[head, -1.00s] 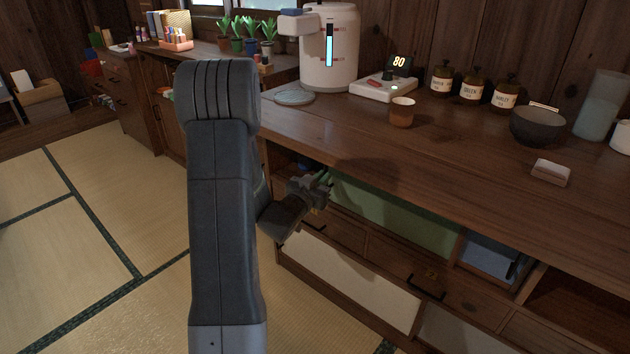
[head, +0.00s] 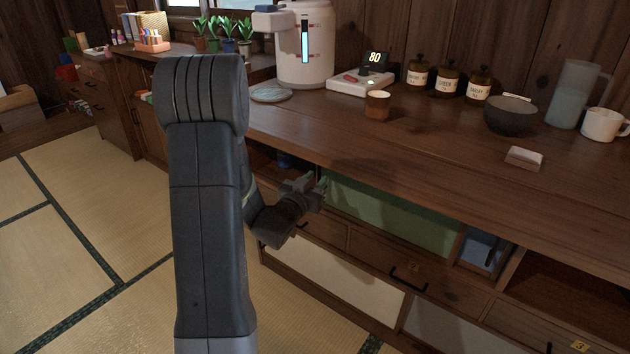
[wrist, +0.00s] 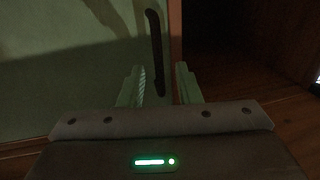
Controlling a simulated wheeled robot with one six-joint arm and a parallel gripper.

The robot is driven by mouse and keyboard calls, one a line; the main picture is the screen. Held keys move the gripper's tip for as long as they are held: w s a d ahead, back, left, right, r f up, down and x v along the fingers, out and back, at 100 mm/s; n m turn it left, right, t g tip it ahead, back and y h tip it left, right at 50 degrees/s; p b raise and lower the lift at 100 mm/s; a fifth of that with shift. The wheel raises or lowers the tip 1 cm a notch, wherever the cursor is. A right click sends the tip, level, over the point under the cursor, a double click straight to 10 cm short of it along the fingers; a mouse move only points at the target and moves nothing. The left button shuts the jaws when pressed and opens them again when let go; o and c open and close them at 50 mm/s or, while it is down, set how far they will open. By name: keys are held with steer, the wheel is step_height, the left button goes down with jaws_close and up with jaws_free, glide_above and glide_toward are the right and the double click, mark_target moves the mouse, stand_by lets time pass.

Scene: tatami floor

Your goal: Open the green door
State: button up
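The green door (head: 395,222) is a flat panel in the cabinet under the wooden counter. In the wrist view the door (wrist: 70,80) fills the left side, with a dark upright bar handle (wrist: 154,45) near its edge. My gripper (head: 320,188) is at the door's left end in the head view, below the counter edge. In the wrist view my gripper (wrist: 159,86) is open, its two pale fingers apart. The handle's lower end appears between them; I cannot tell contact. The handle is hidden in the head view.
A dark open compartment (wrist: 240,45) lies beside the door's handle edge. A blue panel (head: 478,250) is right of the green door, and drawers (head: 410,275) are below. The counter (head: 400,150) overhangs the gripper and carries a cup (head: 377,105) and a bowl (head: 510,116). Tatami (head: 70,250) at left is clear.

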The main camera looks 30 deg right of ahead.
steer(key=p+v, duration=0.1)
steer(key=v, duration=1.2)
steer(key=shift+s+a+p, duration=0.25)
steer(key=shift+a+p, duration=0.1)
steer(key=b+x, duration=0.1)
steer(key=x, duration=1.3)
steer(key=shift+w+a, duration=0.2)
steer(key=shift+w, duration=0.2)
